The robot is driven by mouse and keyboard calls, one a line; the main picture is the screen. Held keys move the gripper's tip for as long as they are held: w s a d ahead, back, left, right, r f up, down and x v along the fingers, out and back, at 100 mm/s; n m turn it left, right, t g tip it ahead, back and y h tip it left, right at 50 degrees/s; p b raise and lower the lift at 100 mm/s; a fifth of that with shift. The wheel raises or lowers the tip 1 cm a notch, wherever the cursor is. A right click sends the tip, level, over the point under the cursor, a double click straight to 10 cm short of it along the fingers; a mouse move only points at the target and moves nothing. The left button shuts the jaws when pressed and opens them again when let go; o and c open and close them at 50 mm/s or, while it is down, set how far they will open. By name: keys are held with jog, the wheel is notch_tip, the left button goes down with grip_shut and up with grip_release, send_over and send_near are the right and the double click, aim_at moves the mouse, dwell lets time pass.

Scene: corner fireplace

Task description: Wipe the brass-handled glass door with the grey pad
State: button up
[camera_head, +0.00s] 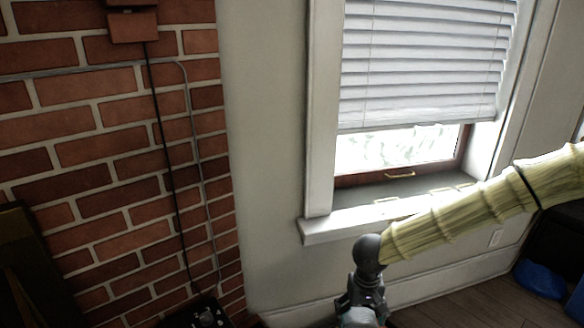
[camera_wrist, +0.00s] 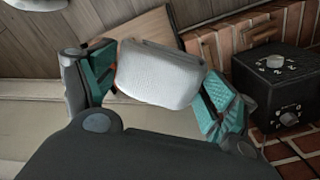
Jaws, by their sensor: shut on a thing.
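My gripper (camera_wrist: 160,82) is shut on a pale grey pad (camera_wrist: 158,75), held between its two teal-lined fingers in the wrist view. The pad is rounded, with a seam along its upper edge. In the head view only the upper part of my gripper (camera_head: 360,312) shows at the bottom edge, below the window; the fingers and pad are out of frame there. I cannot make out a brass-handled glass door for sure. A brass handle (camera_head: 400,175) sits on the lower frame of the window (camera_head: 400,148), above the sill.
A brick wall (camera_head: 110,150) with a cable and conduit fills the left. A black box with knobs (camera_wrist: 275,88) stands beside bricks at the right of the wrist view. The white sill (camera_head: 325,228) juts out near my arm. A blue object (camera_head: 540,280) lies at the lower right.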

aim_at(360, 319)
jog(key=r+p, duration=0.2)
jog(key=p, duration=0.1)
jog(key=r+p, duration=0.2)
jog(key=p, duration=0.1)
jog(key=s+r+p, duration=0.1)
jog(key=r+p, duration=0.1)
jog(key=p, duration=0.1)
jog(key=shift+r, duration=0.4)
jog(key=p, duration=0.1)
jog(key=r+p, duration=0.1)
jog(key=p, duration=0.1)
jog(key=shift+s+r, duration=0.25)
